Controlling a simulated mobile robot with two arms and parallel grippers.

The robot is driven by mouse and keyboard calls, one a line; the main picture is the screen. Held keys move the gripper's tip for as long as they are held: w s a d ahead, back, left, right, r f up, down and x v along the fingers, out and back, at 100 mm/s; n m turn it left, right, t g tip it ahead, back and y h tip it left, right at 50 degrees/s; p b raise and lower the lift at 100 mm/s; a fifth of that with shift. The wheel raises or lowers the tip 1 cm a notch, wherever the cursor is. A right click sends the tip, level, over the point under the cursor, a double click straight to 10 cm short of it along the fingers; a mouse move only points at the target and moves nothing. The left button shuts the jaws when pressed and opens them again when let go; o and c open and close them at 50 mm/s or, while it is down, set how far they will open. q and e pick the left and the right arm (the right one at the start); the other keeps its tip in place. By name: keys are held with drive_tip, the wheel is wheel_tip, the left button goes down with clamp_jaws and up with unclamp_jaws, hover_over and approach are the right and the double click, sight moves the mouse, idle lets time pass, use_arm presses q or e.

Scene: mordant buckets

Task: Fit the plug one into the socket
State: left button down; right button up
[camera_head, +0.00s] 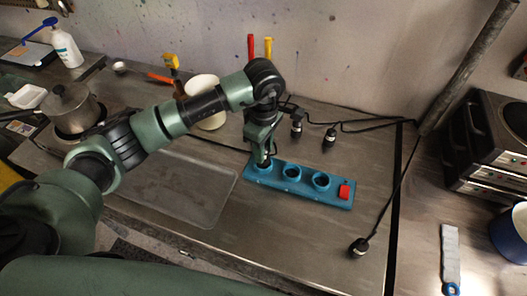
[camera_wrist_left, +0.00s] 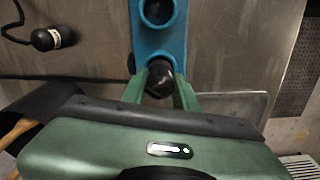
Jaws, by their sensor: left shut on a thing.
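A blue power strip (camera_head: 307,195) with three round sockets in a row and a red switch at its right end lies on the metal worktop. It also shows in the wrist view (camera_wrist_left: 143,48). My left gripper (camera_head: 263,163) points down at the strip's leftmost socket. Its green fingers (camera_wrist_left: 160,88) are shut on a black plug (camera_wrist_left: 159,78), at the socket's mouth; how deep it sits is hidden. The middle socket (camera_head: 292,174) and right socket (camera_head: 321,181) look empty. My right gripper is out of view.
Black corded plugs lie behind the strip (camera_head: 297,127) (camera_head: 330,138) and at the right front (camera_head: 359,247). A white bucket (camera_head: 205,103) stands behind my left arm. A flat tray (camera_head: 175,187) lies left of the strip. A cooker (camera_head: 490,150) stands at the right.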

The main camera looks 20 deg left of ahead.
use_arm(q)
wheel_tip(320, 180, down, 2)
drive_tip(key=shift+f, duration=0.25)
drive_tip(key=shift+f, duration=0.15)
drive_tip(key=c, duration=1.3)
unclamp_jaws()
drive_tip(key=shift+o, duration=1.1)
